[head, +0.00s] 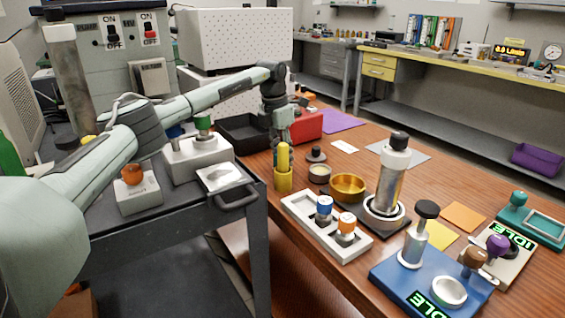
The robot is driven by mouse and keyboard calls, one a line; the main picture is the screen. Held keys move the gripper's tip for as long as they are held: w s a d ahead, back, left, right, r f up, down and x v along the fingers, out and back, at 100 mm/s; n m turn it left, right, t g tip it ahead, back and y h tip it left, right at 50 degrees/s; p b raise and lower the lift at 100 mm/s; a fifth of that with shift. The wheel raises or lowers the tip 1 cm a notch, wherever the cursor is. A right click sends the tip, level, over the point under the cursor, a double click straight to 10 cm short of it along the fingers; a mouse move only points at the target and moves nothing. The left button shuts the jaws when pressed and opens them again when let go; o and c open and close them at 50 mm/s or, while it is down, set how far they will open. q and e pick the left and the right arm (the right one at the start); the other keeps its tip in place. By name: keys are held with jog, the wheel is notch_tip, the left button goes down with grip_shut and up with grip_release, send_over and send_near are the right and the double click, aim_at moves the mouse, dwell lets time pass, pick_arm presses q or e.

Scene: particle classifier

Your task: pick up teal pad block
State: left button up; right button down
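My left arm reaches in from the left, and its gripper (281,132) points down over the far left part of the wooden table. It is beside the red box and behind the yellow cylinder. Its fingers are small and dark here, so I cannot tell if they are open or shut; a teal tint shows at them. A teal piece with a rectangular frame and a round knob (518,198) lies at the table's right edge, far from this gripper. I cannot tell whether either teal part is the teal pad block. My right gripper is not in view.
A yellow cylinder (283,158) stands in a yellow holder. A white rack (300,213), brass bowl (348,187), steel bottle (393,170) and blue device (395,278) crowd the table. A dark cart (235,222) stands at left with grey blocks on it.

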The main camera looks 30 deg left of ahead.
pick_arm(q)
grip_shut()
notch_tip(320, 180, up, 10)
jog(key=shift+r, duration=0.1)
dwell(0.4)
